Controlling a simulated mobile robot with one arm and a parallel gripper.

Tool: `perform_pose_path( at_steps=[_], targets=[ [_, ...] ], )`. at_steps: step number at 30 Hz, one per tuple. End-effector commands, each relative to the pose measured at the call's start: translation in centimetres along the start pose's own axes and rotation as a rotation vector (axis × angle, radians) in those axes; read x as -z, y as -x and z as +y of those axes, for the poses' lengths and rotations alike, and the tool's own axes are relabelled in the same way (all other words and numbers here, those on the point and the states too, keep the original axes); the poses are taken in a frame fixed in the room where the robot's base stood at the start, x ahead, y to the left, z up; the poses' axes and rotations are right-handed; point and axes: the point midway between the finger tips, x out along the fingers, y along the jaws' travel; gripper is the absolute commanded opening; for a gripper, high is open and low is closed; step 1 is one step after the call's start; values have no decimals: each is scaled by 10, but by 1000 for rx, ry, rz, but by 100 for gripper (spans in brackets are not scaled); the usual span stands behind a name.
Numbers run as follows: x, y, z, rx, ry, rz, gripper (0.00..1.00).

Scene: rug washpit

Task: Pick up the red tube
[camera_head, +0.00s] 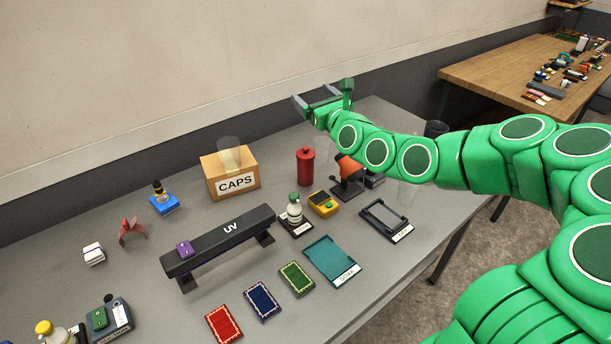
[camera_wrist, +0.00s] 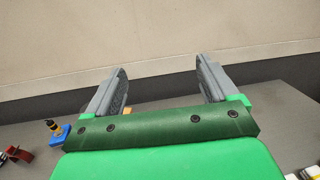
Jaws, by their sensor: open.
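A red tube (camera_head: 305,168), a ribbed upright cylinder with a small knob on top, stands on the grey table (camera_head: 110,288) right of the cardboard CAPS box. It is clear of other things and does not show in the wrist view. My gripper (camera_head: 317,99) is open and empty, raised above the far side of the table, higher in the picture than the tube. In the wrist view my gripper (camera_wrist: 162,70) has both fingers apart, facing the wall, with nothing between them.
The CAPS box (camera_head: 234,184) holds a clear cylinder. An orange-topped black stand (camera_head: 347,180) is close to the tube's right, below my arm. A black UV bar (camera_head: 218,240) and several coloured cards lie nearer. Bare table lies behind the tube.

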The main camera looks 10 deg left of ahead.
Motion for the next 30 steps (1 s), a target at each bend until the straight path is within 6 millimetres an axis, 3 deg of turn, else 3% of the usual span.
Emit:
perform_pose_path(
  at_steps=[5, 20, 30],
  targets=[
    [38, -2, -6, 33, -90, 74, 87],
    [89, 2, -2, 32, -86, 72, 87],
    [150, 6, 2, 34, -87, 73, 87]
  ],
)
